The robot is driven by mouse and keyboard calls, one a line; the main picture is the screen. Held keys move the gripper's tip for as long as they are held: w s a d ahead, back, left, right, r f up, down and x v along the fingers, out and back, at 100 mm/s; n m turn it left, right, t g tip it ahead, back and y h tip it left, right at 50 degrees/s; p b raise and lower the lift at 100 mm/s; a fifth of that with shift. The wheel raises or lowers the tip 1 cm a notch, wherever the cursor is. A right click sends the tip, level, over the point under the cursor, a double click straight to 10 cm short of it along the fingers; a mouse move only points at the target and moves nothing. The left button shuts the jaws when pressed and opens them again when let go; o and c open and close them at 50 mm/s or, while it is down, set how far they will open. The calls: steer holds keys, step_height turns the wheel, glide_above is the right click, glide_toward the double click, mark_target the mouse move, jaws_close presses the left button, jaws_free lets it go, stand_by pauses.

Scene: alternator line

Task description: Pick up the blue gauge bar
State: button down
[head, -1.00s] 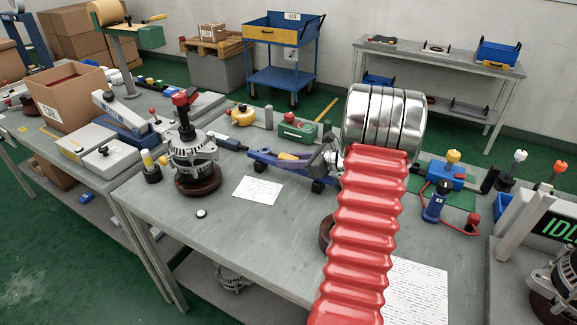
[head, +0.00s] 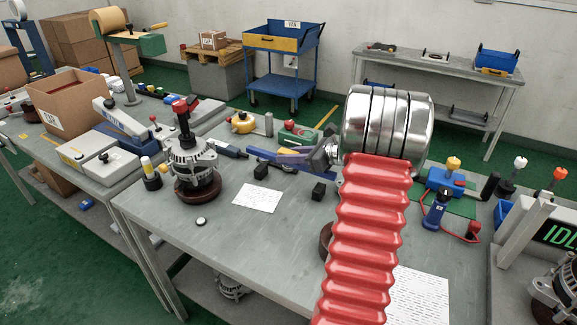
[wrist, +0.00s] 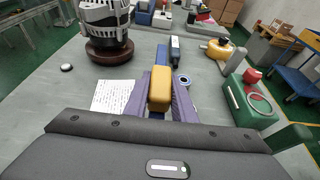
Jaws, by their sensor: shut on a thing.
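The blue gauge bar (head: 263,154) shows in the head view as a blue end past my purple fingers. In the wrist view its blue end (wrist: 162,54) sticks out beyond a yellow block (wrist: 159,88) on the bar. My gripper (head: 285,160) is shut on the bar; in the wrist view its two purple fingers (wrist: 159,98) flank the yellow block. The bar appears raised above two small black blocks (head: 261,171) (head: 319,190) on the grey bench (head: 190,255). My fingers and wrist hide part of the bar in the head view.
An alternator (head: 192,165) on a brown round base stands to the left, a white sheet (head: 257,196) in front. A dark tool (head: 230,150), a yellow round item (head: 242,123) and a green box (head: 297,135) lie behind. A blue-and-yellow device (head: 446,180) stands right.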

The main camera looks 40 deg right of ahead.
mark_target(289, 151)
step_height(289, 151, up, 13)
stand_by(0.3)
steer(key=shift+s, duration=0.1)
stand_by(0.5)
